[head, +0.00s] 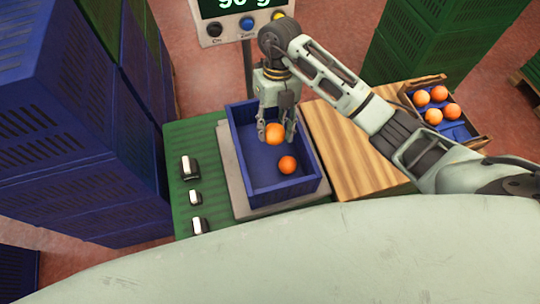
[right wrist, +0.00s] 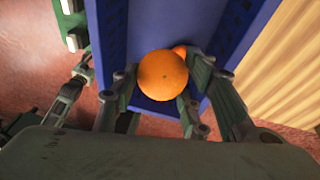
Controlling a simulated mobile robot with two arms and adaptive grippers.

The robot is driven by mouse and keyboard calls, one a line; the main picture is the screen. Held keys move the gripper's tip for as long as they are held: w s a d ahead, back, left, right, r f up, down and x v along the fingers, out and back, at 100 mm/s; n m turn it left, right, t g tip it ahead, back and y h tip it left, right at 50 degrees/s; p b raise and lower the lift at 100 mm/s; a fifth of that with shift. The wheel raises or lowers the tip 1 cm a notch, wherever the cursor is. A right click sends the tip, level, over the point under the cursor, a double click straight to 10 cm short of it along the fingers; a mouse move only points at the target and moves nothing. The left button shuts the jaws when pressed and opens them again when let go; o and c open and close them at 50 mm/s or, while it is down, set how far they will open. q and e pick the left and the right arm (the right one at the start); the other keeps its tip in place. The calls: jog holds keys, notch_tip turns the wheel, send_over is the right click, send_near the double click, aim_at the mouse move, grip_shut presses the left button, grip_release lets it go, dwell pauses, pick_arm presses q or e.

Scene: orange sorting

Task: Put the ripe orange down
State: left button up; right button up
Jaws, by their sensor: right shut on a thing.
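My right gripper (head: 276,134) is shut on a ripe orange (head: 275,133), inside or just above the blue crate (head: 242,187). The held orange (right wrist: 163,76) also shows between the fingers in the right wrist view. A second orange (head: 287,165) lies on the crate floor, nearer to me. In the right wrist view it (right wrist: 180,50) is mostly hidden behind the held one. I cannot tell exactly how high the held orange is above the crate floor.
The crate stands on a grey scale plate (head: 232,168) with a display (head: 240,10) behind it. A wooden board (head: 345,150) lies to the right. A box (head: 459,131) with several oranges is at the far right. Stacks of blue (head: 75,120) and green crates (head: 430,45) flank the station.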

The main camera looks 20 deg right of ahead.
jog(key=m, duration=0.3)
jog(key=m+y, duration=0.1)
jog(key=shift+w+a+f+m+t, duration=0.25)
jog(key=shift+a+f+m+t, duration=0.05)
jog(key=shift+a+f+t, duration=0.1)
jog(key=m, duration=0.1)
jog(key=m+t, duration=0.1)
jog(key=m, duration=0.2)
jog(key=shift+w+a+f+m+y, duration=0.2)
jog(key=shift+a+f+m+y, duration=0.1)
jog(key=shift+a+f+m, duration=0.1)
jog(key=shift+f, duration=0.25)
send_over(264, 158)
jog(key=d, duration=0.1)
jog(key=f, duration=0.9)
jog(key=shift+w+d+f+b, duration=0.15)
jog(key=shift+w+f+b, duration=0.05)
jog(key=shift+b, duration=0.1)
jog(key=shift+f, duration=0.2)
jog(key=o, duration=0.9)
jog(key=shift+r, duration=0.15)
